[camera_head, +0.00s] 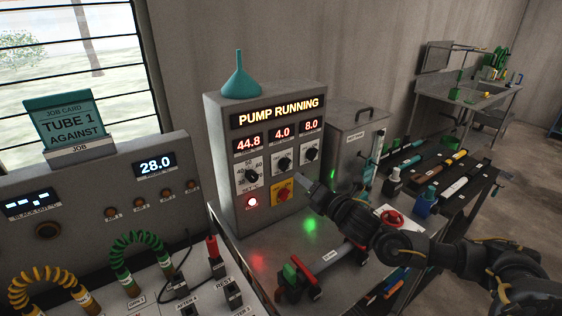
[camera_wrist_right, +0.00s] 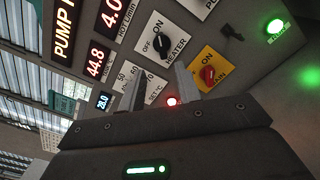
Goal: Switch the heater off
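The heater switch (camera_head: 284,163) is a black knob on a white plate in the middle of the grey control panel (camera_head: 222,150). In the right wrist view the heater switch (camera_wrist_right: 160,44) has OFF and ON marks; which one it points to is hard to tell. My right gripper (camera_head: 302,177) is in front of the panel, at the lower right of the heater knob. In the right wrist view its two fingers (camera_wrist_right: 160,72) are apart and empty, with the heater knob beyond their tips. Contact is not visible. My left gripper is out of view.
A red main switch (camera_wrist_right: 208,74) on a yellow plate sits close to the heater switch. A temperature dial (camera_head: 251,174) is left, and a lit red lamp (camera_head: 252,202) below it. A teal funnel (camera_head: 240,82) stands on the panel.

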